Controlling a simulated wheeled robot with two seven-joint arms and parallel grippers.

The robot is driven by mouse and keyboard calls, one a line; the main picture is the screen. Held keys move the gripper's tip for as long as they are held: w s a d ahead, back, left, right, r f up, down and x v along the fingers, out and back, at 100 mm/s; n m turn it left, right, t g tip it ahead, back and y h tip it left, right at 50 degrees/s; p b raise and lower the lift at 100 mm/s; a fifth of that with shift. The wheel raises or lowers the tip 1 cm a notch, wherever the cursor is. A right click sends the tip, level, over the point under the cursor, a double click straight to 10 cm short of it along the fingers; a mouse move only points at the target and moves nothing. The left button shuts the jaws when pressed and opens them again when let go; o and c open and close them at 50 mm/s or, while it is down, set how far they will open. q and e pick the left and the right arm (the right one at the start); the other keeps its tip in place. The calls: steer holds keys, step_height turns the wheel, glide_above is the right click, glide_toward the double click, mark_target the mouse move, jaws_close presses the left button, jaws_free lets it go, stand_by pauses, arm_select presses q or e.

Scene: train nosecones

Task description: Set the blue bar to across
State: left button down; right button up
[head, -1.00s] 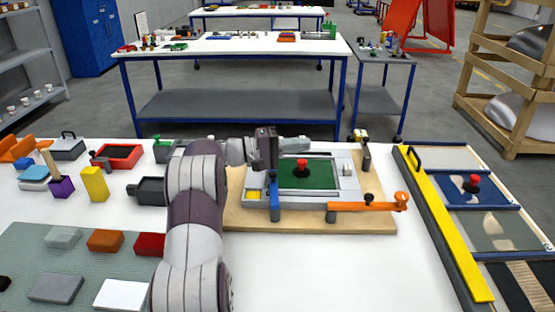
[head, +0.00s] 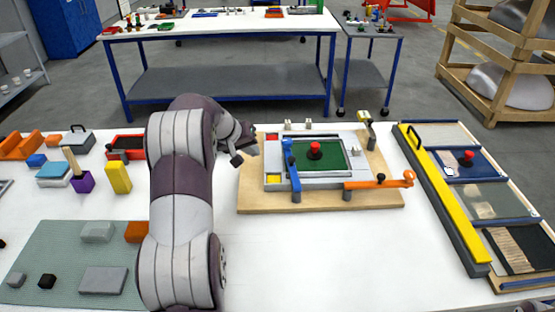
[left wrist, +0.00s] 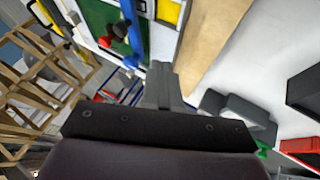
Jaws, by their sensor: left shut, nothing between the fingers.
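The blue bar (head: 292,168) is on the light grey frame of the fixture on the wooden board (head: 257,204). An orange bar (head: 375,184) points right from the frame's front right corner. My left gripper (head: 238,159) is shut and empty, left of the frame near the board's left edge, apart from the blue bar. My right gripper is not in view.
A red knob (head: 315,150) stands on the green panel. A panel rack with a long yellow bar (head: 440,195) is at the right. Coloured blocks and trays, including a yellow block (head: 118,178), are at the left. The white tabletop in front of the board is clear.

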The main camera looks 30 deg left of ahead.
mark_target(292, 163)
arm_select(q)
steer(key=p+x, duration=0.2)
steer(key=x, duration=0.7)
steer(key=shift+w+f, duration=0.15)
steer(key=shift+f, duration=0.2)
steer(key=shift+w+d+r+p, duration=0.15)
steer(key=shift+w+d+p, duration=0.6)
steer(key=shift+d, duration=0.15)
steer(key=shift+w+d, duration=0.35)
steer(key=shift+d, duration=0.25)
